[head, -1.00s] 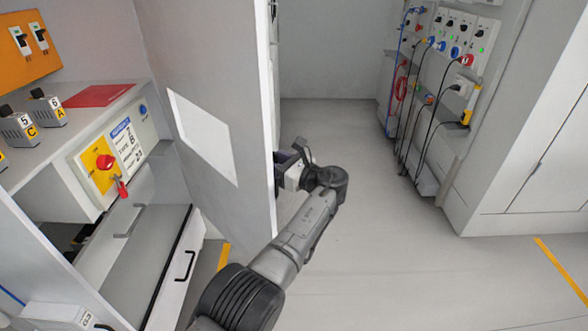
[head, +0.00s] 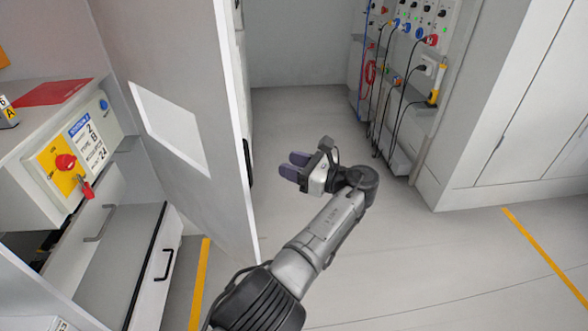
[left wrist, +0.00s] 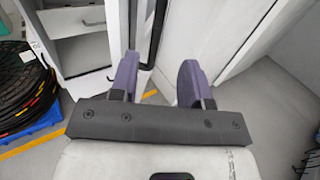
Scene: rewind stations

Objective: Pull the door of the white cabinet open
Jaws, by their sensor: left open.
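A tall pale grey-white panel (head: 170,120) with a blank white plate stands left of centre in the head view. A black handle (head: 248,163) shows at its right edge. The handle's face is mostly hidden, and I cannot tell whether the panel is a swung door or a cabinet side. My left gripper (head: 292,167) is open and empty, to the right of the handle and apart from it. In the left wrist view its purple fingers (left wrist: 158,78) are spread, with a dark upright handle (left wrist: 154,35) beyond them. My right gripper is not in view.
A drawer unit and control box (head: 75,155) with a red switch stand at left. A tall white cabinet (head: 490,100) with shut doors stands at right, beside a socket panel (head: 415,40) with hanging cables. Grey floor (head: 400,260) is free between them. A cable coil (left wrist: 25,85) lies at left.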

